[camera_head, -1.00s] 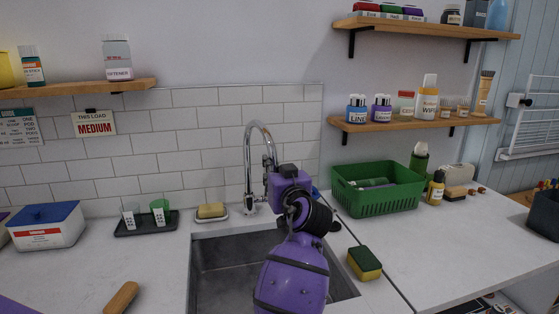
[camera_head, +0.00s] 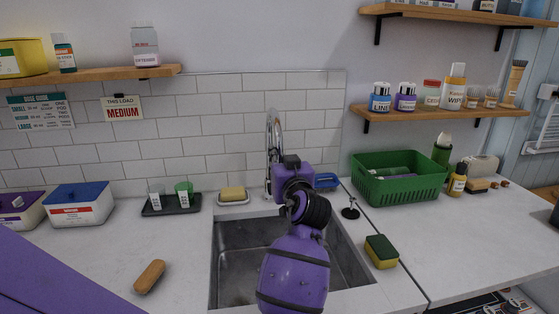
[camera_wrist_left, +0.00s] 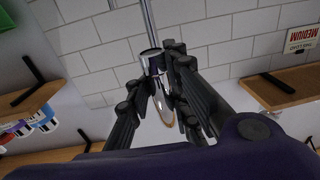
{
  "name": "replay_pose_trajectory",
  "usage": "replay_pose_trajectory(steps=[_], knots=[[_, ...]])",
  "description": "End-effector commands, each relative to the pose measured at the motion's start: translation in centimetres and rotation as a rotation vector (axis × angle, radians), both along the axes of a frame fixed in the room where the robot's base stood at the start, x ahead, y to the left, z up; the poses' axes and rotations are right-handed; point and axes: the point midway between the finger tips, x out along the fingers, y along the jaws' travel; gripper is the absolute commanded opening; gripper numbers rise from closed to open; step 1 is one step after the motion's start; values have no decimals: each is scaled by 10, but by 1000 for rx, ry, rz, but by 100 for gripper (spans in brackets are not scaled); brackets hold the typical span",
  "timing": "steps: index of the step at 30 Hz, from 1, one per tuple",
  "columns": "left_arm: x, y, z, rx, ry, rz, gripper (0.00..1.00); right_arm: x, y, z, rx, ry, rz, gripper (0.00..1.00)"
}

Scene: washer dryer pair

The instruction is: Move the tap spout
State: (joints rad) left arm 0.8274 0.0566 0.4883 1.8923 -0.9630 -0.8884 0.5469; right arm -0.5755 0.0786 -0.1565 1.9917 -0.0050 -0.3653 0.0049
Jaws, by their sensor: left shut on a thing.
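The chrome tap spout (camera_head: 273,125) rises behind the sink and arches over. It appears as a narrow arch, seen nearly edge-on. My left gripper is at the spout's outlet end, mostly hidden in the head view behind my purple wrist. In the left wrist view, my left gripper (camera_wrist_left: 158,75) has its black fingers on either side of the chrome spout end (camera_wrist_left: 154,62), shut on it. The tap's lower part is partly hidden by my wrist. My right gripper is not in view.
The grey sink basin (camera_head: 238,265) lies below the tap. A yellow soap bar (camera_head: 233,193), a small black stand (camera_head: 350,211) and a green-and-yellow sponge (camera_head: 381,251) surround it. A green basket (camera_head: 400,187) stands right. Wooden shelves hang above both sides.

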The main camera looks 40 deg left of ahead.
Motion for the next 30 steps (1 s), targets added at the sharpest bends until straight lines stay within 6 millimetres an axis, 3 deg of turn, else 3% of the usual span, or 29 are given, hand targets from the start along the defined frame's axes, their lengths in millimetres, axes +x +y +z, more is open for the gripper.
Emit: replay_pose_trajectory(steps=[1, 2, 6, 17, 30], knots=[[0, -1, -3, -1, 7, 1, 0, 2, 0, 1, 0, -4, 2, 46], [0, -1, -3, -1, 7, 1, 20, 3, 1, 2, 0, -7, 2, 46], [0, -1, -3, -1, 5, 0, 36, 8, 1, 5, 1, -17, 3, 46], [-2, -4, -2, -3, 3, 0, 36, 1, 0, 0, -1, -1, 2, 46], [-52, -70, -4, -6, 5, -1, 36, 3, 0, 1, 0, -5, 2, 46]])
